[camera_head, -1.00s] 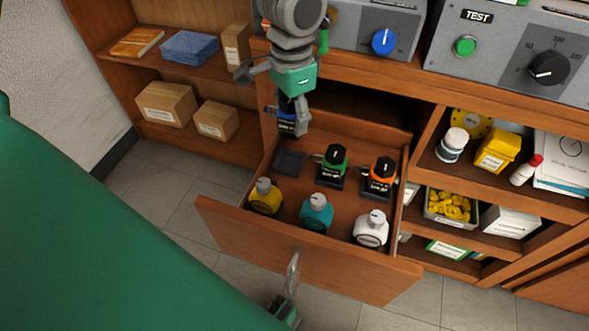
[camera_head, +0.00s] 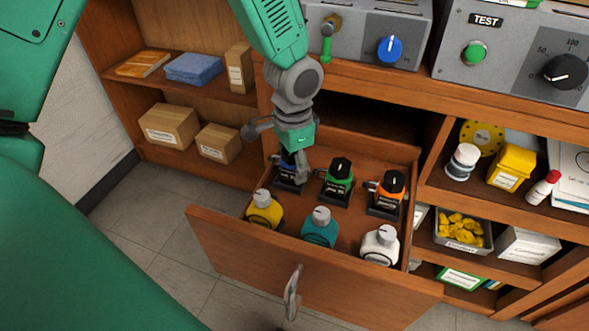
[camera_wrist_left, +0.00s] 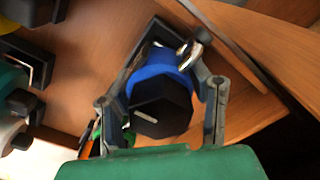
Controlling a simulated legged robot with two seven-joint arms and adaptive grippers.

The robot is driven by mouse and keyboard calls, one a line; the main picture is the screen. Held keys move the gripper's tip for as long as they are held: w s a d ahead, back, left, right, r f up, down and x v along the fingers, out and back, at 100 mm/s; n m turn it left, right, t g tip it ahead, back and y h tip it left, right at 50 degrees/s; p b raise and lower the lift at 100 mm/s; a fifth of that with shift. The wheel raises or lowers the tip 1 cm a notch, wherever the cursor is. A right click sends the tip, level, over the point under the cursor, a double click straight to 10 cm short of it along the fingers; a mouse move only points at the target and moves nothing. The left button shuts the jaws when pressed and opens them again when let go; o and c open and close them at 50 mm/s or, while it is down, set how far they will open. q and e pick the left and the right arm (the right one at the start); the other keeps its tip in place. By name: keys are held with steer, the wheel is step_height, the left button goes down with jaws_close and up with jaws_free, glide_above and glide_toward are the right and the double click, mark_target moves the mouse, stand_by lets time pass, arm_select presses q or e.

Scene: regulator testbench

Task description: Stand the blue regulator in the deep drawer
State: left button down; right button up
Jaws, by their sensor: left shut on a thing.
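The blue regulator (camera_head: 287,168) is in the back left of the open deep drawer (camera_head: 300,262), at a black square holder and mostly hidden by my left gripper (camera_head: 290,170). It looks upright; whether its base rests fully in the holder is hidden. In the left wrist view the blue regulator (camera_wrist_left: 160,100) shows its black knob and blue collar between the two fingers of my left gripper (camera_wrist_left: 165,90), which is shut on it. My right gripper is not in view.
The drawer also holds a green regulator (camera_head: 338,180), an orange regulator (camera_head: 388,192), and yellow (camera_head: 263,211), teal (camera_head: 319,229) and white (camera_head: 380,246) bottles in front. The cabinet's counter edge (camera_head: 400,88) is behind the drawer. Open shelves stand on both sides.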

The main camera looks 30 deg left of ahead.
arm_select(q)
steer(key=shift+a+f, duration=0.2)
steer(key=shift+f, duration=0.1)
steer(key=c, duration=0.8)
jaws_free()
steer(key=shift+a, duration=0.15)
steer(key=shift+o, duration=0.2)
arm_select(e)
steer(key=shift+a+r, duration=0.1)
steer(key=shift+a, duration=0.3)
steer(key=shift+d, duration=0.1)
arm_select(q)
steer(key=shift+d+r, duration=0.25)
step_height(320, 180, up, 10)
steer(key=p, duration=0.4)
steer(key=shift+a+r+p, duration=0.15)
steer(key=shift+r+p, duration=0.1)
steer(key=shift+p, duration=0.1)
steer(key=shift+r, duration=0.6)
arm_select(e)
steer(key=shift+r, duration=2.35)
